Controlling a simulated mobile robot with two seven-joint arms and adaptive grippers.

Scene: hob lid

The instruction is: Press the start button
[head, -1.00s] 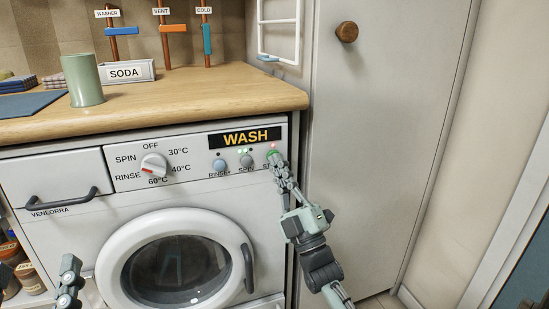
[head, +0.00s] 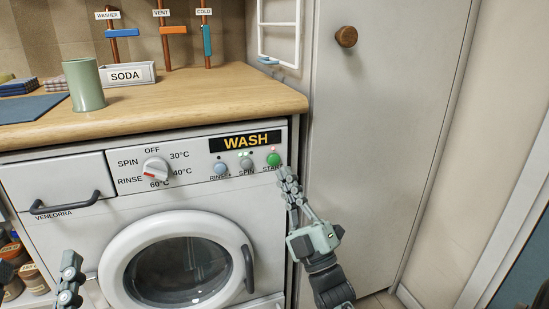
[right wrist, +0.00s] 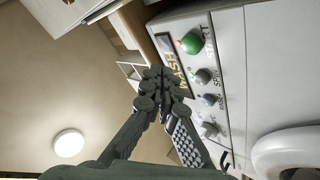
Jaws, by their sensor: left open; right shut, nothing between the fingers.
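The green start button (head: 273,159) is at the right end of the washing machine's control panel, with a small red light above it. The button also shows in the right wrist view (right wrist: 191,43). My right gripper (head: 286,173) is shut and empty, a little below and right of the button and apart from it. In the right wrist view its fingertips (right wrist: 155,78) meet to the side of the button. The display (head: 246,140) reads WASH. My left gripper (head: 70,268) is open at the lower left, partly cut off by the frame.
The rinse button (head: 220,168) and spin button (head: 246,164) sit left of the start button. The dial (head: 155,169) is further left. The round door (head: 117,262) is below, with a dark handle. A wooden counter (head: 200,98) overhangs the panel. A tall cabinet (head: 370,130) stands at right.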

